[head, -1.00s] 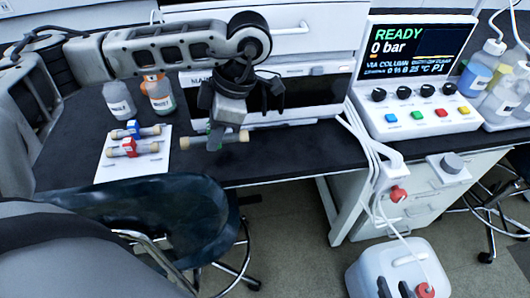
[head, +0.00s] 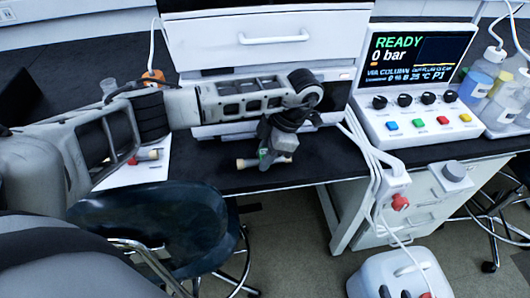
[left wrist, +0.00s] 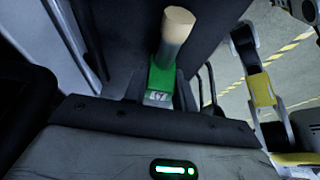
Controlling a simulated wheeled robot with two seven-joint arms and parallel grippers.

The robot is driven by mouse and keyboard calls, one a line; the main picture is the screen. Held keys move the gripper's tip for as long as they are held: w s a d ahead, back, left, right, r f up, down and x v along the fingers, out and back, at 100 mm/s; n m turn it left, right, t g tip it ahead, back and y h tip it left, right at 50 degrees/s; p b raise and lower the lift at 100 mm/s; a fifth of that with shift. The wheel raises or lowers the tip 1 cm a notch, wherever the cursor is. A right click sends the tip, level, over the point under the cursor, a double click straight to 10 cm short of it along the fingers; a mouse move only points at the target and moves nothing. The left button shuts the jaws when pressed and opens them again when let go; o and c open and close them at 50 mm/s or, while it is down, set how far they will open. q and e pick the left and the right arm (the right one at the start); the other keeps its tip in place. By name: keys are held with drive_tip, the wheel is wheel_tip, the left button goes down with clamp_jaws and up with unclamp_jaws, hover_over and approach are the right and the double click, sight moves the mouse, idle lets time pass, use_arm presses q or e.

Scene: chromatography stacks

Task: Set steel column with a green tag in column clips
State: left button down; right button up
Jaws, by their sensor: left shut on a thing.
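My left gripper (head: 270,152) is shut on the steel column with the green tag (head: 247,163), which it holds roughly level above the bench's front edge. In the left wrist view the green tag (left wrist: 161,80) is between the fingers and the column's tan end (left wrist: 177,25) sticks out beyond it. The column clips cannot be made out; my left arm covers part of the stack's front. A small dark tip at the bottom edge of the head view may be part of my right gripper; its state cannot be told.
The white stack (head: 270,60) with a drawer stands behind my arm. A control unit (head: 420,120) reads READY, 0 bar. My arm mostly hides a white mat (head: 135,174) with a red-tagged column (head: 147,156). A chair (head: 165,220), tubing and a white jug (head: 400,275) are in front.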

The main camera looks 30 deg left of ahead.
use_arm(q)
drive_tip(key=shift+f, duration=0.1)
drive_tip(key=shift+f, duration=0.15)
drive_tip(key=c, duration=1.1)
unclamp_jaws()
drive_tip(key=shift+r, duration=0.3)
drive_tip(key=shift+w+d+r, duration=0.1)
drive_tip(key=shift+w+r, duration=0.05)
drive_tip(key=shift+r, duration=0.15)
drive_tip(key=v, duration=1.1)
drive_tip(key=shift+r, duration=0.15)
